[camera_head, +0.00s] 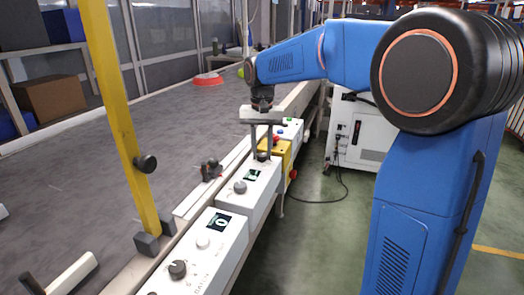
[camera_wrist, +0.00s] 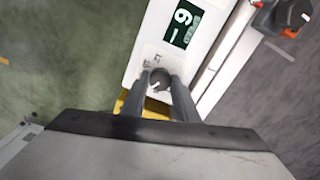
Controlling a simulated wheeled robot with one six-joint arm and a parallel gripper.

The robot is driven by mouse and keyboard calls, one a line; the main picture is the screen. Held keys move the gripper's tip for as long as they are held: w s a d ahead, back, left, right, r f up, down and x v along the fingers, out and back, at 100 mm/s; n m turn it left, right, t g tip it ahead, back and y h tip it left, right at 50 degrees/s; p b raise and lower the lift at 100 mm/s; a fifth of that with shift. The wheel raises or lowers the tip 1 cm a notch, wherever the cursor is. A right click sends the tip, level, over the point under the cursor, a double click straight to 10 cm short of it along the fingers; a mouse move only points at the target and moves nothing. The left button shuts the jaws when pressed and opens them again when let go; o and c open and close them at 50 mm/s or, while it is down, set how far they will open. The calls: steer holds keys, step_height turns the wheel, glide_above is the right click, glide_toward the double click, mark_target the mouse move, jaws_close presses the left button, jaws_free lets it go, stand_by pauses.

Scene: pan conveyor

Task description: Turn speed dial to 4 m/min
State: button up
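The dial (camera_wrist: 160,79) is a dark round knob on a white control box (camera_wrist: 150,50). In the wrist view it sits between the two fingertips of my gripper (camera_wrist: 161,84). The fingers are apart with the dial nearly filling the gap; I cannot tell whether they touch it. A green display (camera_wrist: 181,24) beside the dial shows a large digit, seen turned, that could be 6 or 9. In the head view my gripper (camera_head: 262,155) points down at the far end of the white box (camera_head: 262,187), whose small display (camera_head: 254,175) is too small to read.
A nearer white box (camera_head: 222,251) has a display (camera_head: 219,222) and a dark knob (camera_head: 178,268). Another knob (camera_head: 240,187) is on the middle box.

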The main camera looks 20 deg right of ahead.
steer(key=c, duration=0.4)
steer(key=n, duration=0.3)
steer(key=shift+n, duration=2.3)
steer(key=o, duration=1.1)
steer(key=shift+c, duration=0.2)
steer(key=shift+r, duration=0.1)
